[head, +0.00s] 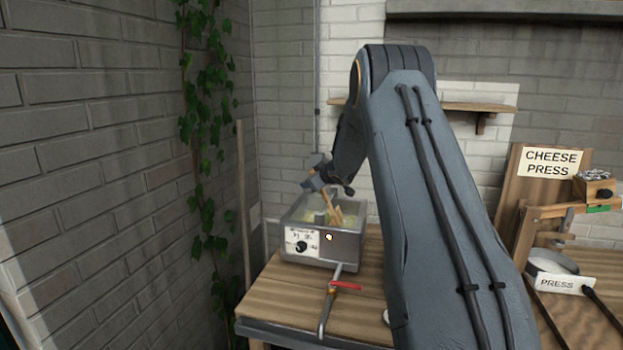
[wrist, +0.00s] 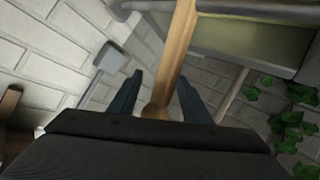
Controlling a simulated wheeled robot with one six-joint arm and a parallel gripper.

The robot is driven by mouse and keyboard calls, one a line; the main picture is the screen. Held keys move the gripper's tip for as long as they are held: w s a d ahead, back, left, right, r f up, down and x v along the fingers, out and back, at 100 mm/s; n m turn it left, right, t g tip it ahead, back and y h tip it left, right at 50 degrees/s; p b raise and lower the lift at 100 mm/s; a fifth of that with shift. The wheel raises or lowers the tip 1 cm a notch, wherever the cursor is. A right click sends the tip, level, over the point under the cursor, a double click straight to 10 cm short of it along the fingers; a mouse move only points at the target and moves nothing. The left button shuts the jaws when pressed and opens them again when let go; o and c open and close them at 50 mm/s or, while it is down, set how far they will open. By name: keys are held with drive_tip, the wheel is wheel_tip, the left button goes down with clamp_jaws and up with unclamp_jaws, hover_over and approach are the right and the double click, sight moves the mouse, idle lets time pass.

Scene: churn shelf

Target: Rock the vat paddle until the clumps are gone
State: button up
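The vat (head: 346,246) is a grey metal box on the wooden table, with pale yellowish contents (head: 297,214); clumps are too small to tell. The wooden vat paddle (head: 335,215) stands tilted in it. In the wrist view the paddle handle (wrist: 178,50) runs down between my fingers to a rounded end, and the vat's rim and pale contents (wrist: 255,38) show at the upper right. My gripper (head: 313,184) is above the vat at the paddle's top. In the wrist view my gripper (wrist: 160,78) has its fingers apart around the handle, with a visible gap on the left side.
A dial panel (head: 301,244) is on the vat's front. A tap with a red lever (head: 345,286) sticks out below it. A cheese press (head: 540,210) stands at the right. A brick wall with ivy (head: 205,130) is close at the left.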

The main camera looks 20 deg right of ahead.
drive_tip(key=shift+a+r, duration=0.1)
drive_tip(key=shift+r, duration=0.2)
drive_tip(key=b+v, duration=0.2)
drive_tip(key=v, duration=0.5)
drive_tip(key=shift+s, duration=0.4)
